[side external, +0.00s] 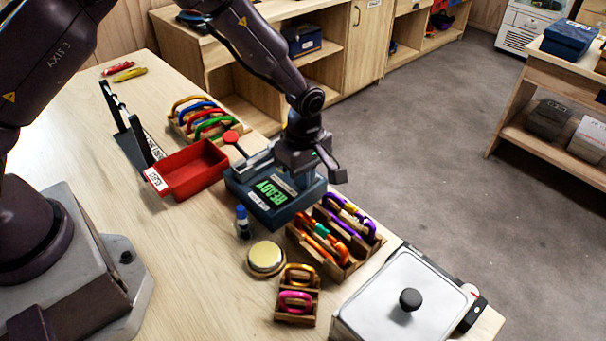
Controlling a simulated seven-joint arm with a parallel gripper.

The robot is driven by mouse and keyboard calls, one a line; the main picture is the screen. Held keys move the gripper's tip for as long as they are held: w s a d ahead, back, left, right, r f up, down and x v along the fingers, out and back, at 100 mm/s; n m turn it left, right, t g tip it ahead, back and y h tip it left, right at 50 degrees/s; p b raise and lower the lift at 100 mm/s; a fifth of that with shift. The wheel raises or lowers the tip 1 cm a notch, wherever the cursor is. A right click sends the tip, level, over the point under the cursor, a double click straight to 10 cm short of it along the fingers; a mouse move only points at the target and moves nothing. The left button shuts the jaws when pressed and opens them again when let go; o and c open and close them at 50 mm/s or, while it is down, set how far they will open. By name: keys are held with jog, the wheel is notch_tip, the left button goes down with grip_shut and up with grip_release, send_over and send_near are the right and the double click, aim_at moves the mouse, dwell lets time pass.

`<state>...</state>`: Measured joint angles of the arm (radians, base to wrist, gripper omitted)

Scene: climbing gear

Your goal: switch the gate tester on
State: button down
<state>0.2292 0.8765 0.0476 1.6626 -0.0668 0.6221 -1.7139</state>
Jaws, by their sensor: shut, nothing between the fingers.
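The gate tester is a dark blue box (236,188) on the bench, in the middle of the side external view. No switch can be made out clearly.
A red tray (190,170) and a rack of coloured carabiners (200,115) stand left of the tester. A wooden rack of carabiners (335,240) sits close on its right. A blue-capped bottle (243,222), a round pad (266,258) and a lidded pan (405,300) are nearer.

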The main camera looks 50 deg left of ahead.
jog(key=shift+w+r, duration=0.25)
jog(key=shift+w, duration=0.45)
notch_tip(320, 180, up, 14)
jog(key=w, duration=0.2)
jog(key=shift+w, duration=0.3)
jog(key=shift+f, duration=0.1)
